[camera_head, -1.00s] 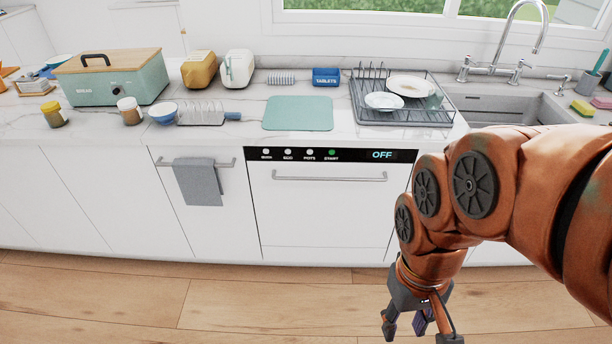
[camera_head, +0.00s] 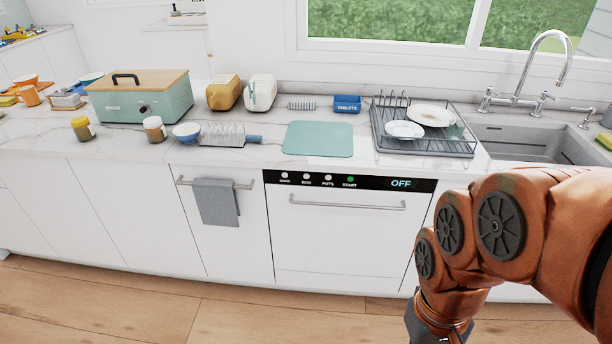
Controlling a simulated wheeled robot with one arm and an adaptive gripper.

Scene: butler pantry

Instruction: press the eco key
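The eco key (camera_head: 306,176) is a small round white button on the black control strip (camera_head: 375,183) of the white dishwasher (camera_head: 335,235). It is the second button from the left, with its label under it. The other keys beside it are two white ones and a green start key (camera_head: 350,179). The display (camera_head: 401,184) reads OFF. My orange arm hangs at the lower right, in front of the counter. My gripper is below the bottom edge of the picture, and its fingers are hidden.
A grey towel (camera_head: 215,201) hangs on a rail left of the dishwasher. The dishwasher handle (camera_head: 339,205) sticks out below the strip. A teal mat (camera_head: 318,139) and a dish rack (camera_head: 425,145) stand on the counter above. The floor in front is clear.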

